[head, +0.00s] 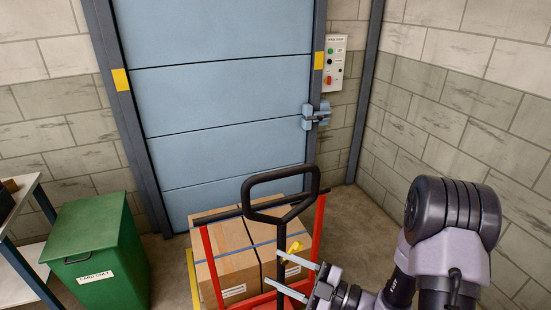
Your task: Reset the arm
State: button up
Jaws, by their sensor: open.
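My gripper (273,268) is in the lower middle of the head view, its two pale fingers apart and pointing left. The black shaft of a hand truck's handle (282,200) passes by the fingers. I cannot tell whether the fingers touch it or only overlap it in the picture. My arm comes in from the lower right, folded, with its dark rounded elbow high at the right. No held object shows between the fingers.
A red frame (317,235) and strapped cardboard boxes (230,250) stand before a closed blue door (220,90) with a latch (316,116). A control panel (334,63) is on the wall. A green bin (95,250) and a bench (20,200) stand left.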

jog(key=s+a+r+n+g+h+b, duration=0.25)
jog(key=s+n+g, duration=0.25)
jog(key=s+n, duration=0.65)
jog(key=s+a+r+n+g+h+b, duration=0.1)
jog(key=s+n+g+h, duration=0.4)
jog(key=n, duration=1.2)
jog(key=s+d+r+n+t+h+b, duration=0.1)
jog(key=d+n+t+h, duration=0.6)
jog(key=n, duration=1.2)
jog(key=d+r+b, duration=0.1)
jog(key=d+r, duration=0.1)
jog(key=d, duration=0.1)
jog(key=shift+s+d+r+h, duration=0.2)
jog(key=shift+s+h, duration=0.15)
jog(key=shift+s, duration=0.05)
